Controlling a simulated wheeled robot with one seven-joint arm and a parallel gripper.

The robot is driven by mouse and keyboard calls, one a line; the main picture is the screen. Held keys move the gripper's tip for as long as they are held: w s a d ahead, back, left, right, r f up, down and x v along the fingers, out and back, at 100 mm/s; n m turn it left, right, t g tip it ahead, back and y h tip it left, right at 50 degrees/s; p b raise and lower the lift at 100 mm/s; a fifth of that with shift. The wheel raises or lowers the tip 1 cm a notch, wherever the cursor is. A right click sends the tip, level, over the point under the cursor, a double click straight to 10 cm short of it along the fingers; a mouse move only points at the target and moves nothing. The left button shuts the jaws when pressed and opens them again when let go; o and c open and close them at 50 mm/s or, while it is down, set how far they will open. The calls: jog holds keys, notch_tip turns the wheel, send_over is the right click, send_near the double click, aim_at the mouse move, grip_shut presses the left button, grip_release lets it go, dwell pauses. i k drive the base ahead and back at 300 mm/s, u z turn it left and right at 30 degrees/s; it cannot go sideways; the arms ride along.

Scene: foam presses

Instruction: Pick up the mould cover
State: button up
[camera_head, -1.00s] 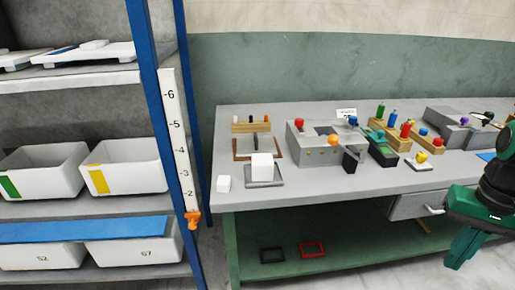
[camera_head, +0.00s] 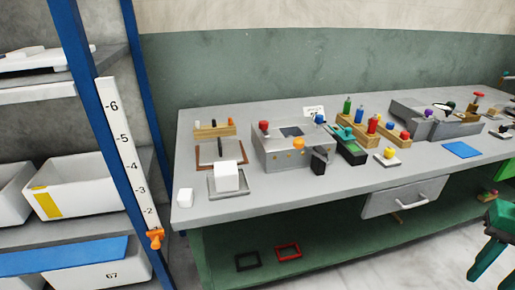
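I cannot tell for sure which thing is the mould cover. A small pale plate with a yellow and blue knob (camera_head: 387,158) lies on the grey bench, right of the left press. The left press (camera_head: 290,152) is a grey box with a red knob, a blue knob and an orange ball. A second grey press (camera_head: 435,122) stands further right, with purple and green knobs. My green gripper (camera_head: 494,250) is at the lower right edge, in front of the bench and well apart from these things. It is partly cut off by the picture edge, and I see nothing held.
A white block on a grey tray (camera_head: 229,192) and a small white cube (camera_head: 185,198) are at the bench's left end. Coloured bottles (camera_head: 347,106) stand in wooden racks. A blue mat (camera_head: 461,149) lies at right. A blue-post shelf (camera_head: 85,110) borders the left. Frames lie on the lower shelf.

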aim_at(210, 153)
jog(key=z, duration=2.55)
jog(key=k, duration=2)
jog(key=u, duration=1.6)
jog(key=i, duration=0.75)
